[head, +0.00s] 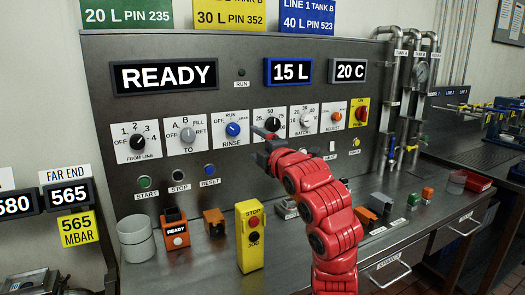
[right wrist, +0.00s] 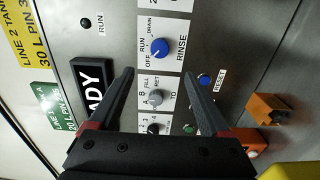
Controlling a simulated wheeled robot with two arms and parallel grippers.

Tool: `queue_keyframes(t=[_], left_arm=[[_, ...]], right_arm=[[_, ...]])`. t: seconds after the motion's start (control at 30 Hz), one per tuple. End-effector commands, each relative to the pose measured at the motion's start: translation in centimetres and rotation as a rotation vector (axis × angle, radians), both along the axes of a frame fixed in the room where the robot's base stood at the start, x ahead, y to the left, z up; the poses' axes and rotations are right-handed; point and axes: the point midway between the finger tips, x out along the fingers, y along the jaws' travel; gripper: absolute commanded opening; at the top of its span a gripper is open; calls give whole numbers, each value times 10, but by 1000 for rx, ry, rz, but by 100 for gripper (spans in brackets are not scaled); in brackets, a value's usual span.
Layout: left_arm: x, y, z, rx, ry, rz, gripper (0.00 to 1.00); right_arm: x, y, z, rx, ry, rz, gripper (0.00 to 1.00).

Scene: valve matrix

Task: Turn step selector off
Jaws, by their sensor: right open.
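No dial label in view reads "step". The blue RINSE knob (head: 233,129), marked OFF, RUN and DRAIN, also shows in the right wrist view (right wrist: 160,48); its exact setting is too small to tell. Left of it are the grey TO knob (head: 187,135) and the black FROM LINE knob (head: 137,142). My right gripper (head: 262,141) is in front of the panel, just right of and below the RINSE knob. In the wrist view its fingers (right wrist: 160,75) are open and empty, with the grey TO knob (right wrist: 155,98) seen between them. My left gripper is not in view.
Right of RINSE are a black knob (head: 272,124), a BATCH knob (head: 305,120), an orange ADJUST knob (head: 336,117) and a yellow-red switch (head: 361,114). Below are START, STOP and RESET buttons (head: 209,170). A yellow pendant (head: 250,236) and small boxes stand on the bench.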

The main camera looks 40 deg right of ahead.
Motion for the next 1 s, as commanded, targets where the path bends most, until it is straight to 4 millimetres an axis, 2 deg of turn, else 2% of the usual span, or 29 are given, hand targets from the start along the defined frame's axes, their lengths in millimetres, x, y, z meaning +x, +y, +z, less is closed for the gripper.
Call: queue_keyframes(t=[0.1,0.3,1.0], left_arm=[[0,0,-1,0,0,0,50],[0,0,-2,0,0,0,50],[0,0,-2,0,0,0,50]], right_arm=[[-17,3,-1,-1,1,-2,81],[-30,7,0,1,0,0,81],[-30,7,0,1,1,-1,81]])
